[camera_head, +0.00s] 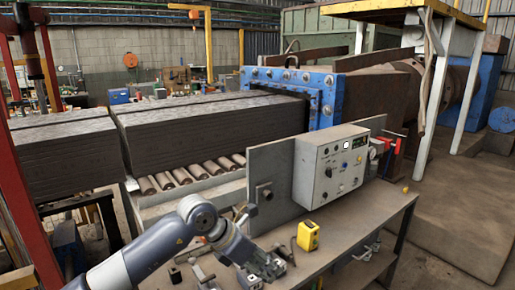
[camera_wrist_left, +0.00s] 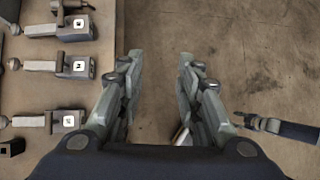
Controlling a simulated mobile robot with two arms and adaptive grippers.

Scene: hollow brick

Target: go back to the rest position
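My left gripper (camera_head: 266,268) is over the front part of the metal workbench (camera_head: 350,232), at the end of my grey arm. In the left wrist view its two fingers (camera_wrist_left: 160,62) stand apart with only brown floor showing between them, so it is open and empty.
A grey control box (camera_head: 330,165) stands on the bench behind the yellow device. Several labelled tools (camera_wrist_left: 78,65) lie at the left in the wrist view. Dark brick columns (camera_head: 215,130) lie behind the bench.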

